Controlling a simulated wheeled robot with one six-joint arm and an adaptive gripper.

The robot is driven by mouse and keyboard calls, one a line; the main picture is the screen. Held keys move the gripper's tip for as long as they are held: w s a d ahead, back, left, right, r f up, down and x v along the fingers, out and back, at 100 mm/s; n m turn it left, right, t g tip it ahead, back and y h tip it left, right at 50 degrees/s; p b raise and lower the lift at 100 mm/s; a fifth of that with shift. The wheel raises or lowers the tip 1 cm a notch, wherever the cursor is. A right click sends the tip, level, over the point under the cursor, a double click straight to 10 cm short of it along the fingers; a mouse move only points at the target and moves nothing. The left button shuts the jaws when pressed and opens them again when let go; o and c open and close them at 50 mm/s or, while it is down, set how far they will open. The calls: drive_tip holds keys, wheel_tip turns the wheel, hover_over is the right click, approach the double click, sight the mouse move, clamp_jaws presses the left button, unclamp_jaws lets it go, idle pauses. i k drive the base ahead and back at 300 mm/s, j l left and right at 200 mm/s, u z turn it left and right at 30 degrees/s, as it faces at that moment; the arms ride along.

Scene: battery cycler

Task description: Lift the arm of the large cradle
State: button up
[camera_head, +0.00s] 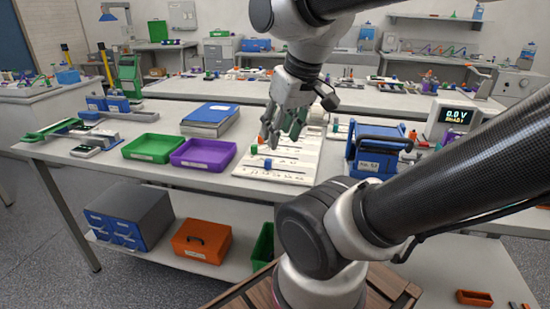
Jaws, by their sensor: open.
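My gripper (284,125) is open and points down above a white board (300,165) on the bench. The board carries small blue and green blocks and a small orange piece close to the fingers. I see no gap clearly between the fingertips and these pieces. No label marks the large cradle, so I cannot tell for sure which thing it is. A long grey fixture (90,135) with a green part (50,131) lies at the bench's left end.
A green tray (153,159), a purple tray (203,165) and a blue-topped box (210,115) stand left of the board. A meter (452,117) reading 0.0 V stands at the right.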

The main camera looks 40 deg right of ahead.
sight(392, 139)
drive_tip(key=z, duration=1.65)
drive_tip(key=k+j+z, duration=0.1)
drive_tip(key=k, duration=0.2)
